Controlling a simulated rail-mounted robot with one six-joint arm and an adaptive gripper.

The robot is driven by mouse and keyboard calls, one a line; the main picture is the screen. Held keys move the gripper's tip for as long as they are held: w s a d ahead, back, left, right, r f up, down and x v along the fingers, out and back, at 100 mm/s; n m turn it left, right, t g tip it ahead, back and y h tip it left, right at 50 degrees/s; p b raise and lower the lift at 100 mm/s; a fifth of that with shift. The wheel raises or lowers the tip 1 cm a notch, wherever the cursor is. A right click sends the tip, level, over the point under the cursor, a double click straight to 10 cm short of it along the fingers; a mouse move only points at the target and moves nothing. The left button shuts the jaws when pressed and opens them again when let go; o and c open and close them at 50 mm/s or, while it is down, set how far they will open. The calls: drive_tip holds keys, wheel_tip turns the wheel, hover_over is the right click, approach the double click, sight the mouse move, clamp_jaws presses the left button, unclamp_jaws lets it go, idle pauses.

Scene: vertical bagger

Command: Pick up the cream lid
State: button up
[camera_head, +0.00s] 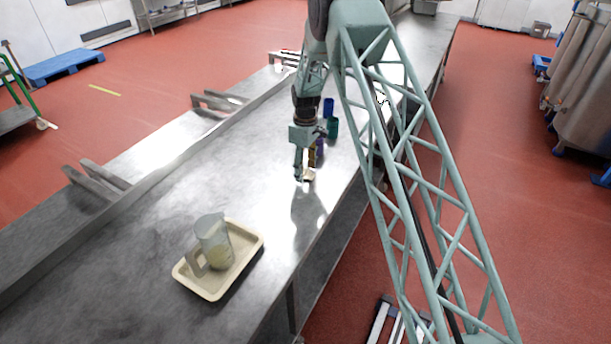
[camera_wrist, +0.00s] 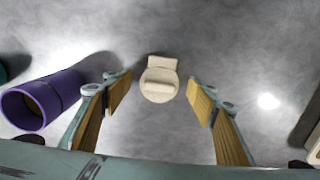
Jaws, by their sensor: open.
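The cream lid (camera_wrist: 159,82) lies on the metal table, a small rounded piece with a narrower tab at its far end. In the wrist view it sits between and slightly beyond the two fingertips of my gripper (camera_wrist: 155,92), with clear space on both sides. In the head view the lid (camera_head: 308,175) is a small pale spot at my gripper (camera_head: 301,176), partly hidden by the fingers. My gripper is open, pointing down and empty; its exact height above the table is hard to tell.
A purple cylinder (camera_wrist: 43,100) lies left of my gripper in the wrist view. A blue cup (camera_head: 328,106) and a teal cup (camera_head: 332,128) stand behind. A cream tray (camera_head: 254,243) holding a clear jug (camera_head: 213,243) sits nearer on the table, with bare metal between.

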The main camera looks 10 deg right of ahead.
sight(306, 171)
drive_tip(key=c, duration=0.8)
drive_tip(key=shift+c, duration=0.2)
drive_tip(key=shift+r, duration=0.2)
drive_tip(key=shift+r+b, duration=0.4)
drive_tip(key=shift+r, duration=1.05)
drive_tip(key=shift+s+r, duration=0.15)
drive_tip(key=s, duration=0.5)
drive_tip(key=s+r+b, duration=0.1)
drive_tip(key=s, duration=0.4)
drive_tip(key=s+b, duration=0.1)
drive_tip(key=s, duration=0.4)
drive_tip(key=shift+s+r, duration=0.25)
drive_tip(key=shift+s, duration=0.15)
drive_tip(key=shift+w, duration=0.1)
